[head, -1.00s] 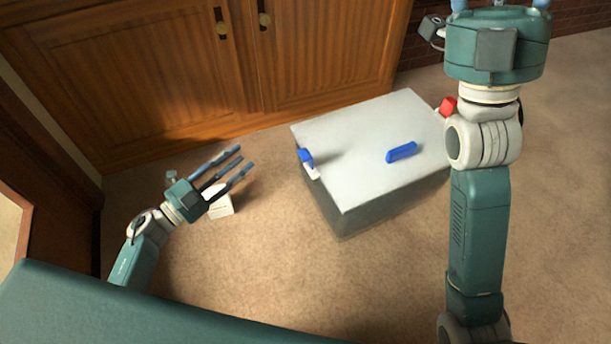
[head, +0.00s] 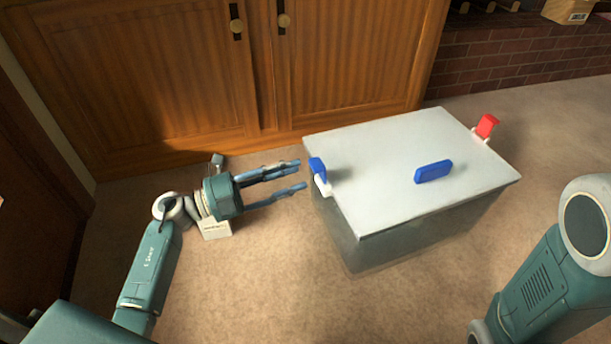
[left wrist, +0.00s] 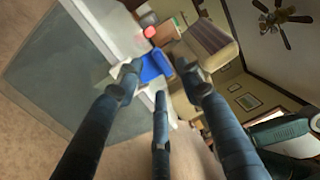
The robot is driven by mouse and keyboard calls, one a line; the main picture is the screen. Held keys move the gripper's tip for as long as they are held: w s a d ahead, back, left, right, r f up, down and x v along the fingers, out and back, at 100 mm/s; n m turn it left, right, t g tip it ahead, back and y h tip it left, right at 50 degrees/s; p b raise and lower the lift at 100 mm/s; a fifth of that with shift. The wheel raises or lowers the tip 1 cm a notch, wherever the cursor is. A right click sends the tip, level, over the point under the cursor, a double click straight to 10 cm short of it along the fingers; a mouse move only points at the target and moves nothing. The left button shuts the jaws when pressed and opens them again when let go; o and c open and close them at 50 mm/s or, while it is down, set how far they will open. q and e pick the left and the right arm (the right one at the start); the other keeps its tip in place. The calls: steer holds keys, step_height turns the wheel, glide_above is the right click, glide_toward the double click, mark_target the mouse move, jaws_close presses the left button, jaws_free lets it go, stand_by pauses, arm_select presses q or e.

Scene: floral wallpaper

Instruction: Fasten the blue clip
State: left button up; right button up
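A grey box with a pale lid (head: 375,160) stands on the carpet. The blue clip (head: 317,168) sits at the left edge of the lid, tilted up above its white mount. My left gripper (head: 296,174) is open and empty just left of the clip, its fingers pointing at it with a small gap. In the left wrist view the blue clip (left wrist: 155,67) shows between the spread fingertips. A red clip (head: 487,126) stands raised at the lid's right edge. My right gripper is out of view; only part of that arm shows at the lower right.
A blue handle (head: 433,171) lies on the lid. A white block (head: 215,228) is on the carpet under my left wrist. A wooden cabinet (head: 190,80) stands close behind the box. Carpet in front of the box is clear.

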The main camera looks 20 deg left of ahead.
mark_target(317, 171)
arm_select(q)
steer(key=b+x, duration=0.1)
steer(key=x, duration=0.3)
